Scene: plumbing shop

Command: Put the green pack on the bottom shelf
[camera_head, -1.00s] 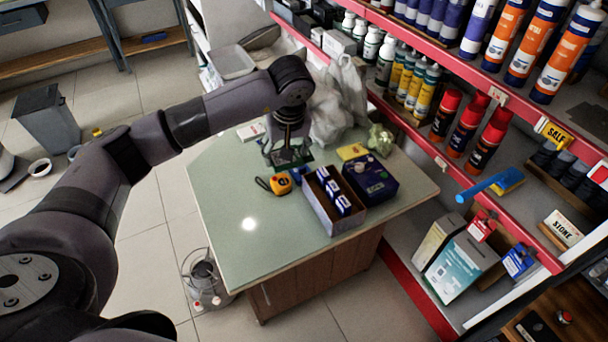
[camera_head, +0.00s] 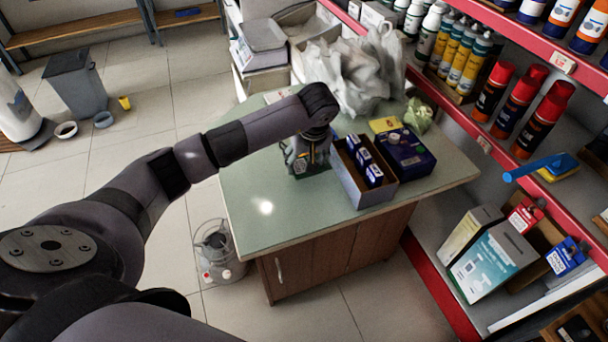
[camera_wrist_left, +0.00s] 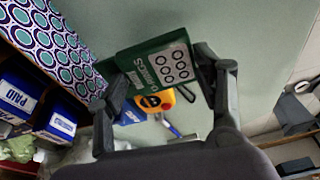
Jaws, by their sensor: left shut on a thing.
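My left gripper (camera_head: 306,160) is over the green tabletop, just left of an open box of blue packs. It is shut on the green pack (camera_wrist_left: 158,60), which has a pale label with dark rings and shows between the fingers in the left wrist view, with the left gripper (camera_wrist_left: 168,78) around it. In the head view the gripper mostly hides the pack. The bottom shelf (camera_head: 440,217) is the low grey board at the right, with boxes on its front part and bare room behind them. My right gripper is not in view.
The open box (camera_head: 345,182) and a dark blue box (camera_head: 410,160) stand on the table (camera_head: 245,205). A yellow tape measure (camera_wrist_left: 155,103) lies behind the pack. White boxes (camera_head: 490,262) stand on the bottom shelf. A blue-handled brush (camera_head: 540,167) juts from the shelf above.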

